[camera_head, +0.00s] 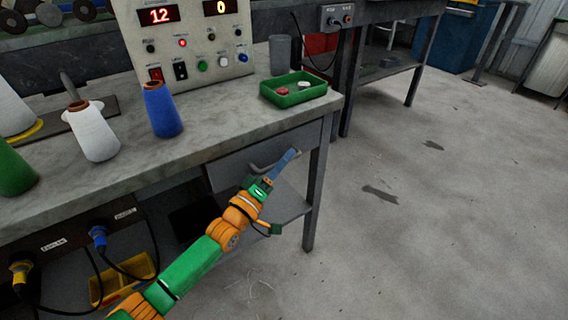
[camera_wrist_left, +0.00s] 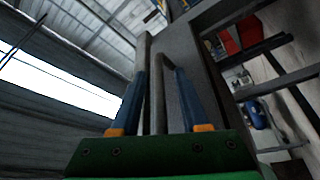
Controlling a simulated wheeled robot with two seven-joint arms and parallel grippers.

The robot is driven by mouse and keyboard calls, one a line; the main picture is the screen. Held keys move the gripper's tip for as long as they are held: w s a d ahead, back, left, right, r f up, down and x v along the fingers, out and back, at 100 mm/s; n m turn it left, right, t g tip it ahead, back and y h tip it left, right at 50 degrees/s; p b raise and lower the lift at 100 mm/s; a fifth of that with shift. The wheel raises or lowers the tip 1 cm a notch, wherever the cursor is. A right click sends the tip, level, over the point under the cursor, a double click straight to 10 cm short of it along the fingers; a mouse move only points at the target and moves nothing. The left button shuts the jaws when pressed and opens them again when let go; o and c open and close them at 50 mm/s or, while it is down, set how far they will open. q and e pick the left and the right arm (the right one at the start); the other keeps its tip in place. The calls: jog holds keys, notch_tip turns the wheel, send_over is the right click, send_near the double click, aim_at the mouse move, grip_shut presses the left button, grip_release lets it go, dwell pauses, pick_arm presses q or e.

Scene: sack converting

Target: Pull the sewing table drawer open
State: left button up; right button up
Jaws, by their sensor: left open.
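The grey drawer (camera_head: 233,172) sits under the right end of the sewing table (camera_head: 225,128). It looks shut or nearly so. Its curved metal handle (camera_head: 261,167) sticks out from the front. My left gripper (camera_head: 288,158) is at the handle, its blue fingers partly covering the handle's right part. In the left wrist view the two blue fingers (camera_wrist_left: 162,100) are apart, and the grey handle bar (camera_wrist_left: 156,95) shows between them. I cannot tell whether either finger touches it. My right gripper is in neither view.
On the table stand a control panel (camera_head: 190,45), thread cones such as a blue one (camera_head: 162,112), a grey cup (camera_head: 280,55) and a green tray (camera_head: 293,94). A yellow bin (camera_head: 145,268) and cables are below. The floor (camera_head: 430,220) to the right is clear.

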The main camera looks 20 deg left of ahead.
pick_arm(q)
grip_shut()
dwell(0.8)
dwell(0.4)
dwell(0.3)
